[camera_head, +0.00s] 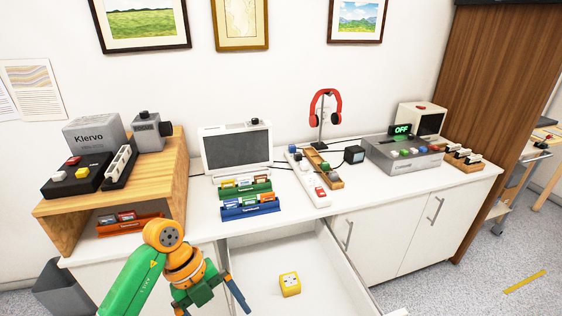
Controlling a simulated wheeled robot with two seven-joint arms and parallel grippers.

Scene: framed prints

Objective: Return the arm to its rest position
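My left arm (133,281), green with orange joints, comes in from the lower left. My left gripper (214,308) hangs over the left part of the open drawer (336,277). Its two dark fingers are spread wide apart, with nothing visible between them; the lower ends are near the bottom edge. A yellow cube (290,284) with dark marks on top lies in the drawer, to the right of the gripper and apart from it. My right arm and gripper are not in view.
The white counter (388,199) holds a monitor (236,147), blue and green card racks (250,206), a power strip (310,179), a red headphone stand (324,108) and a grey button console (403,158). A wooden riser (60,218) stands at left. Framed prints (240,22) hang above.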

